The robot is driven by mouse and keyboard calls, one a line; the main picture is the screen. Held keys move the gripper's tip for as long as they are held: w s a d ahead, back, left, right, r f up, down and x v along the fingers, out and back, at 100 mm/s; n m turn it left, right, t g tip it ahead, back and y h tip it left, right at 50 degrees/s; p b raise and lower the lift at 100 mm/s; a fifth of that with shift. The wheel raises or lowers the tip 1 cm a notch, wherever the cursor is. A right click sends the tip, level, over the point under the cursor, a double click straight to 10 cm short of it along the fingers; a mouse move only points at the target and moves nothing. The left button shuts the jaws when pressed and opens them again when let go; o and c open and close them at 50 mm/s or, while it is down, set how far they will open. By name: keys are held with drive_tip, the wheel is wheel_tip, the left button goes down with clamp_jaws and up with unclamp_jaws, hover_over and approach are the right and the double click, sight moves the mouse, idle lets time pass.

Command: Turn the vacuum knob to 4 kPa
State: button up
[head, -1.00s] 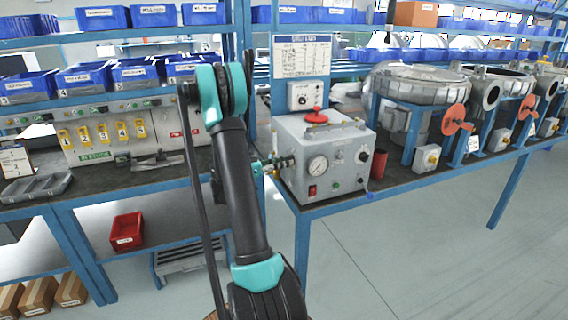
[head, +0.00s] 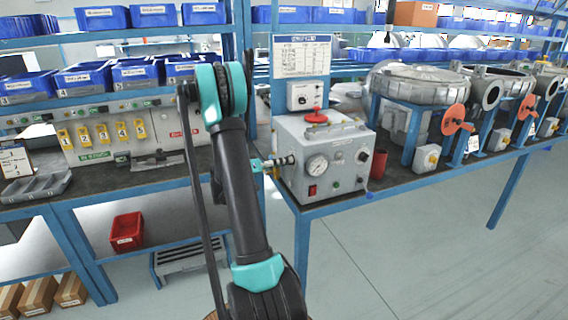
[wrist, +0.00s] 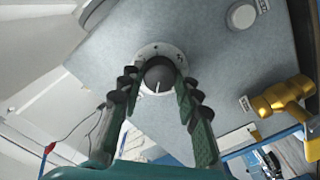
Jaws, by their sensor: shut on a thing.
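The dark round vacuum knob (wrist: 158,76) with a white pointer line sits on a pale dial plate (wrist: 147,51) on the grey box's side, in the wrist view. The dial's marks are too small to read. My gripper (wrist: 156,84) has its two green ribbed fingers on either side of the knob, shut on it. In the head view my gripper (head: 272,163) is at the left side of the grey vacuum box (head: 345,152). The round gauge (head: 317,165) is on the box's front, its reading too small to tell.
A yellow fitting (wrist: 280,98) and a pale round button (wrist: 241,15) are near the knob in the wrist view. A red knob (head: 316,116) tops the box. Blower housings (head: 420,82) stand to the right. The floor in front is clear.

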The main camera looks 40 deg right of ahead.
drive_tip(key=o, duration=1.2)
drive_tip(key=shift+c, duration=0.2)
drive_tip(key=v, duration=1.2)
drive_tip(key=shift+w, duration=0.1)
drive_tip(key=s+a+f+n+t+y, duration=0.4)
drive_tip(key=s+a+y, duration=0.4)
drive_tip(key=s+a, duration=0.2)
drive_tip(key=s+a+f+n+t+y, duration=0.4)
drive_tip(key=s+a+n+y, duration=0.4)
drive_tip(key=s+a, duration=0.3)
drive_tip(key=a+f+y, duration=0.1)
drive_tip(key=a, duration=0.3)
drive_tip(key=shift+s+a+f+n+y, duration=0.2)
drive_tip(key=shift+a+f+n+y, duration=0.05)
drive_tip(key=shift+f+n+y, duration=0.1)
